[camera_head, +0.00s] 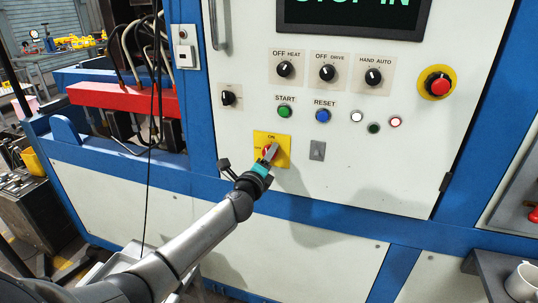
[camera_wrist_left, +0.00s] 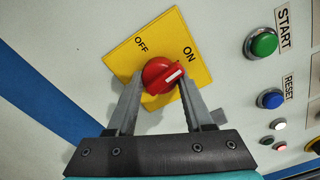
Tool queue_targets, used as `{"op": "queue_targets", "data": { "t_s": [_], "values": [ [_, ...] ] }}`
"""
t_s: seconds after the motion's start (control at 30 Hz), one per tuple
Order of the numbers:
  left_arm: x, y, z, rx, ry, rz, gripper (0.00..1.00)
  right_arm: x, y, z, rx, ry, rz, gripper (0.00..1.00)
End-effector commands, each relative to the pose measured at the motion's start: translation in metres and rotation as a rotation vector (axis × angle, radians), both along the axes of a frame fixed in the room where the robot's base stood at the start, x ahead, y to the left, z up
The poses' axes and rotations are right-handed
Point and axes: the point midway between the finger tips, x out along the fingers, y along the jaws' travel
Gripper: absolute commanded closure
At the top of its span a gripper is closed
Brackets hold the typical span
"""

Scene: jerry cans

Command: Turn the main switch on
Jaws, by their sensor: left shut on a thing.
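The main switch is a red rotary knob (camera_wrist_left: 157,74) on a yellow plate (camera_wrist_left: 125,55) marked OFF and ON. In the left wrist view, its white mark points right and slightly up, nearer the ON label than the OFF label. The yellow plate also shows low on the panel in the head view (camera_head: 284,158). My left gripper (camera_wrist_left: 161,84) is shut on the knob, one finger on each side. In the head view, this gripper (camera_head: 268,154) covers part of the knob. My right gripper is not in view.
A grey latch (camera_head: 317,150) sits right of the switch. Above are the green START button (camera_head: 284,112), the blue RESET button (camera_head: 323,116) and several black selector knobs. A red emergency stop (camera_head: 437,85) is at the upper right. A cup (camera_head: 522,284) stands at the lower right.

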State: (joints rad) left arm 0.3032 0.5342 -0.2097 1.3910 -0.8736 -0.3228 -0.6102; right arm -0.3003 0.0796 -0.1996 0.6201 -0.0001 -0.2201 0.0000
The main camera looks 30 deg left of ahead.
Motion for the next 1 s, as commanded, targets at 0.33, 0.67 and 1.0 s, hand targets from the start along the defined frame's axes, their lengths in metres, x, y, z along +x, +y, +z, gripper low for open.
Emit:
{"op": "queue_targets", "data": {
  "t_s": [0.33,0.67,1.0],
  "values": [
    [-0.0006,0.0047,0.0006,0.117,0.028,0.01,1.0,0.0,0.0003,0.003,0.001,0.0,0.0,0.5],
    [-0.0004,0.005,0.0016,0.13,0.029,0.011,1.0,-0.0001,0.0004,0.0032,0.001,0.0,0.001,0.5],
    [0.0,0.004,0.0022,0.128,0.028,0.01,0.3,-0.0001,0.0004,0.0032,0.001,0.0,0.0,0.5]
  ]
}}
